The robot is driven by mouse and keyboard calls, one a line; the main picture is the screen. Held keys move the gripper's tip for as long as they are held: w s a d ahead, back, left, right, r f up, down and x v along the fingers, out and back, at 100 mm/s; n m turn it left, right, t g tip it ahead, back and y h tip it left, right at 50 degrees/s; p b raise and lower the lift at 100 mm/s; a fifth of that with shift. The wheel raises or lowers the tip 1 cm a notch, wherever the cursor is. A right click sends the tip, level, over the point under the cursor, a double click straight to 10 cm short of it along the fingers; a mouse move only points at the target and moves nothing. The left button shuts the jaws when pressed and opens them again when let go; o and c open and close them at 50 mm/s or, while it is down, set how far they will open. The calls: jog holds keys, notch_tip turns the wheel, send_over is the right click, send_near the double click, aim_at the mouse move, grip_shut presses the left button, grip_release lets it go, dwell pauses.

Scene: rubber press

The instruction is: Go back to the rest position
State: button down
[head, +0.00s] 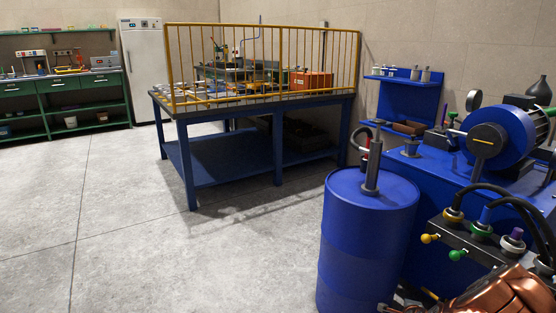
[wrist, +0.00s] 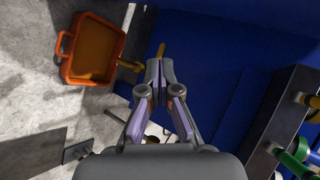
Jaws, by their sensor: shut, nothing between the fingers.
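My gripper (wrist: 158,82) is in the middle of the wrist view. Its fingertips meet and nothing shows between them. A blue surface lies behind the fingertips, and a small yellow rod shows just past them. In the head view only a copper-coloured part of my arm (head: 515,295) shows at the lower right corner, and the gripper itself cannot be made out there.
An orange tray (wrist: 92,50) lies on the floor in the wrist view. In the head view a blue drum (head: 365,245) stands beside the blue machine (head: 440,185) with valves and hoses. A railed blue table (head: 190,165) stands farther back. The grey floor at left is clear.

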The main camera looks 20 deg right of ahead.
jog(key=w+a+r+n+y+p, duration=0.2)
jog(key=a+r+n+p, duration=0.15)
jog(key=a+r, duration=0.45)
jog(key=w+a+r+n+g+y+p, duration=0.1)
jog(key=w+a+r+n+y+p, duration=0.2)
jog(key=a+r, duration=0.5)
jog(key=w+a+r+n+y+p, duration=0.15)
jog(key=a+r+n+p, duration=0.25)
jog(key=a+r, duration=0.4)
jog(key=s+a+r+n+g+y+p, duration=0.2)
jog(key=s+a+r+n+g+p, duration=0.2)
jog(key=s+a+r+n+p, duration=0.65)
jog(key=s+a+r+n+g+p, duration=0.1)
jog(key=s+r+p, duration=0.3)
jog(key=s+r, duration=0.5)
jog(key=s+a+r+n+g+h+p, duration=0.1)
jog(key=s+a+r+g+p, duration=0.2)
jog(key=s+r, duration=0.6)
jog(key=s+a+r+n+g+p, duration=0.1)
jog(key=s+a+r+g+p, duration=0.1)
jog(key=s+r, duration=0.7)
jog(key=s+a+p, duration=0.1)
jog(key=s+p, duration=0.1)
jog(key=shift+a+r+n+h+p, duration=0.3)
jog(key=shift+a+r+n+h, duration=0.05)
jog(key=shift+a+r+n, duration=0.05)
